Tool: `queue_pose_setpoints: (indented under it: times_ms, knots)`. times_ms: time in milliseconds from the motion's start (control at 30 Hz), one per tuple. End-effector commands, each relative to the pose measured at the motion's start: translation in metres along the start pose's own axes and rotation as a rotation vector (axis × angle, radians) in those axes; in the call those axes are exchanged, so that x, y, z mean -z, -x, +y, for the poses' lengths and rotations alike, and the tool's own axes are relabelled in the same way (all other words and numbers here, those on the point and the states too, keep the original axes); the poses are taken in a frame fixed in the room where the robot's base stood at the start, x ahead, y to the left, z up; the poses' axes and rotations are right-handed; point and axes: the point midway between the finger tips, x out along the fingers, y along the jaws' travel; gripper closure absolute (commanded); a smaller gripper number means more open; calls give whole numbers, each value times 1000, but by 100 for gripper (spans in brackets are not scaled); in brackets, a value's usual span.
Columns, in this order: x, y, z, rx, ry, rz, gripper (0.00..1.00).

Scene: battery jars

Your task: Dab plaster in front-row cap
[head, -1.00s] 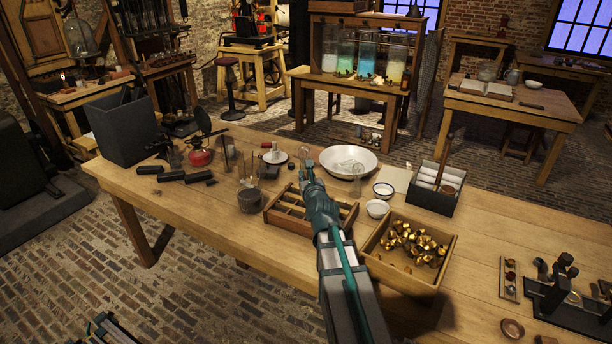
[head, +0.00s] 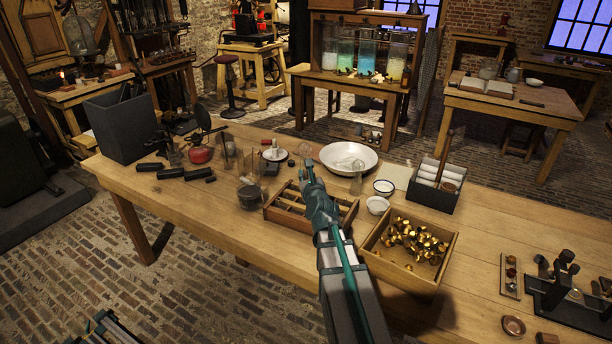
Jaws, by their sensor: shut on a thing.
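My gripper (head: 308,172) is over the far edge of a slatted wooden rack (head: 270,215), near the left rim of a wide white dish (head: 335,157). It looks closed, but what it holds is too small to make out. My forearm covers the right part of the rack, so any caps there are hidden. An open wooden box (head: 447,283) to the right holds many brass cap-like pieces (head: 415,240). I cannot pick out a front-row cap or a dab of plaster.
Two small white bowls (head: 383,187) (head: 377,205) and a clear glass vessel (head: 356,184) stand right of the gripper. A dark tray of white rolls (head: 430,198) is farther right. Glass jars (head: 249,195) and a red burner (head: 200,154) stand left. The front left tabletop (head: 190,205) is clear.

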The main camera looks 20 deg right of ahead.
Motion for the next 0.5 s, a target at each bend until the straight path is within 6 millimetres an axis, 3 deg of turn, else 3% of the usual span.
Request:
queue_pose_setpoints:
  times_ms: [500]
  knots:
    - [12,-2,2,0,1,0,100]
